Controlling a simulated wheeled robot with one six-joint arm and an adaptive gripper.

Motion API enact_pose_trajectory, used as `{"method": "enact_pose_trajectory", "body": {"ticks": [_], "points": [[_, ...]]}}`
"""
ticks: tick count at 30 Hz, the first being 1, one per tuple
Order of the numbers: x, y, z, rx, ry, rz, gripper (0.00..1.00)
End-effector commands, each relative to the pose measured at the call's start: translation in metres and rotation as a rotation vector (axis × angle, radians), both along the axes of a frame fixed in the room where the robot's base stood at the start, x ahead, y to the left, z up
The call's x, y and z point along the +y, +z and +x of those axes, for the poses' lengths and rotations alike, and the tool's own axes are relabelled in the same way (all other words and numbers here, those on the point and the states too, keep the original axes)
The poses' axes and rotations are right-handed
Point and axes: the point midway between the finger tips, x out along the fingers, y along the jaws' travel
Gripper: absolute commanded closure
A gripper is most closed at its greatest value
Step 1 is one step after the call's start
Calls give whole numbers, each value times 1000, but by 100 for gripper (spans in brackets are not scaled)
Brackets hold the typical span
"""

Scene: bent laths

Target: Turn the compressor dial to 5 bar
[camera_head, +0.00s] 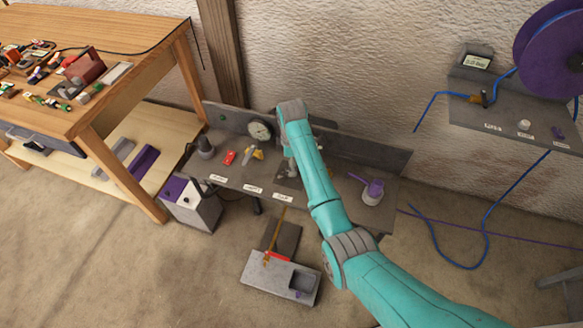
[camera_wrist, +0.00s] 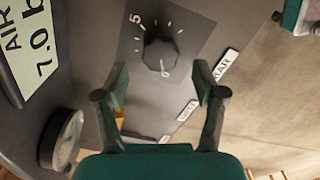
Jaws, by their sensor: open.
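The dial is a dark round knob (camera_wrist: 160,55) on a dark square plate with white tick marks, seen in the wrist view. A white 5 is printed at the plate's upper left, and another white mark lies just below the knob. Which way the knob points is not clear. In the head view my gripper (camera_head: 291,168) is over the bench, and my arm hides most of the dial.
A round gauge (camera_head: 260,130) stands at the bench's back and also shows in the wrist view (camera_wrist: 62,140). A sign reading "AIR 7.0 b" (camera_wrist: 30,50) is cut off. A red piece (camera_head: 230,157) lies left and a purple item (camera_head: 373,190) stands right on the bench (camera_head: 330,190).

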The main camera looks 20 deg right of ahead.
Motion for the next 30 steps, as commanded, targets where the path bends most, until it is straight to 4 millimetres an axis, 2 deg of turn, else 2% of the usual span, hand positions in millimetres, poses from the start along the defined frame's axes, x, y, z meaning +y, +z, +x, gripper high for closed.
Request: {"method": "enact_pose_trajectory", "body": {"ticks": [3, 9, 19, 20, 26, 27, 30], "points": [[0, -18, -1, 2, 0, -1, 30], [0, -34, 0, 0, 0, 0, 30], [0, -37, 0, -1, 0, 0, 30], [0, -37, 0, -1, 0, 0, 35], [0, -36, 0, -1, 0, 0, 85], [0, -36, 0, -1, 0, 0, 90], [0, -36, 0, -1, -1, 0, 90]]}}
